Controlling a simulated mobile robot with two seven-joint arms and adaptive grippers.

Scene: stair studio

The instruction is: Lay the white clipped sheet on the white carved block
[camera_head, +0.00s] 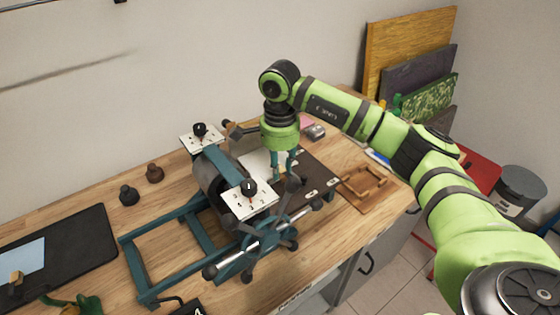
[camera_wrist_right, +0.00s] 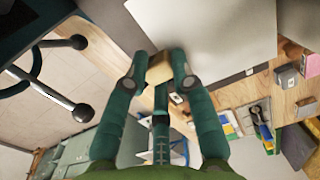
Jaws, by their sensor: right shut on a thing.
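The white sheet (camera_head: 257,163) shows in the head view behind the press roller, partly hidden by the press and my right gripper. In the right wrist view the pale sheet (camera_wrist_right: 205,38) extends away from the fingertips, with a tan clip (camera_wrist_right: 160,68) at its near edge. My right gripper (camera_wrist_right: 160,65) is shut on that clip. In the head view the right gripper (camera_head: 284,172) points down over the dark press bed (camera_head: 318,172). I cannot make out a white carved block; it may be hidden.
The teal press has a dark roller (camera_head: 207,178), white dial plates and a spoked handwheel (camera_head: 268,238) at the front. A brown wooden piece (camera_head: 364,187) lies right of it. At left, a blue sheet (camera_head: 22,259) with a clip lies on a black mat (camera_head: 88,237).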

